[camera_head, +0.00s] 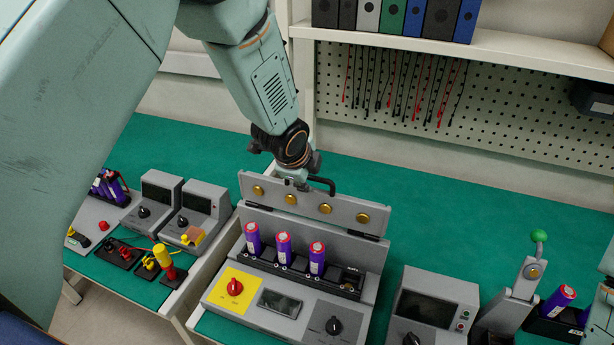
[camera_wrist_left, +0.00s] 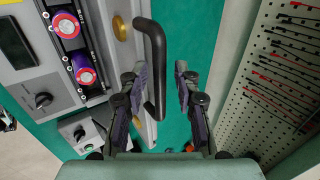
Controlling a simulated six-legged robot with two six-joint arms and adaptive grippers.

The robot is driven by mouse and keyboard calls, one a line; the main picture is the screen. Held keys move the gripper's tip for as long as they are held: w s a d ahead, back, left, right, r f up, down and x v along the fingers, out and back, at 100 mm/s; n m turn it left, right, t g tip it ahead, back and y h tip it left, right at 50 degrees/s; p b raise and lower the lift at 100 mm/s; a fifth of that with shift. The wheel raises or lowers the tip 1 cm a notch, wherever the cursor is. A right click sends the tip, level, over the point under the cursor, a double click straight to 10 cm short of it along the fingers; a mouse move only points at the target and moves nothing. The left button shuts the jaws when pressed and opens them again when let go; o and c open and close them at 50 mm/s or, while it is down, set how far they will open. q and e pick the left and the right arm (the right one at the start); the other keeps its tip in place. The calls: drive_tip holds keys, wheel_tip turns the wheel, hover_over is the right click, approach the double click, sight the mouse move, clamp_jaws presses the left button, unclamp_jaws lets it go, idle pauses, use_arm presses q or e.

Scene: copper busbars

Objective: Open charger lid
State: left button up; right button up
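The charger (camera_head: 290,290) stands on the green bench with its grey lid (camera_head: 340,212) raised, showing round brass contacts. Three purple cells with red tops (camera_head: 284,248) stand in its black holder; the slot at the right end looks empty. The lid's black handle (camera_head: 322,184) is on the lid's far side; it also shows in the left wrist view (camera_wrist_left: 157,50). My left gripper (camera_head: 300,180) is at the handle behind the lid. In the wrist view its fingers (camera_wrist_left: 160,78) are apart, with the handle close to the left finger; contact is unclear. My right gripper is not visible.
Grey instruments (camera_head: 200,215) stand to the left, and another instrument (camera_head: 432,305) stands to the right beside a green-knobbed lever (camera_head: 538,236). A pegboard with hanging leads (camera_head: 410,90) and a binder shelf (camera_head: 480,38) are behind. Green bench behind the lid is clear.

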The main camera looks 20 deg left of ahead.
use_arm(q)
drive_tip(key=shift+f, duration=0.1)
drive_tip(key=v, duration=1.2)
idle(0.4)
drive_tip(key=shift+s, duration=0.15)
idle(0.3)
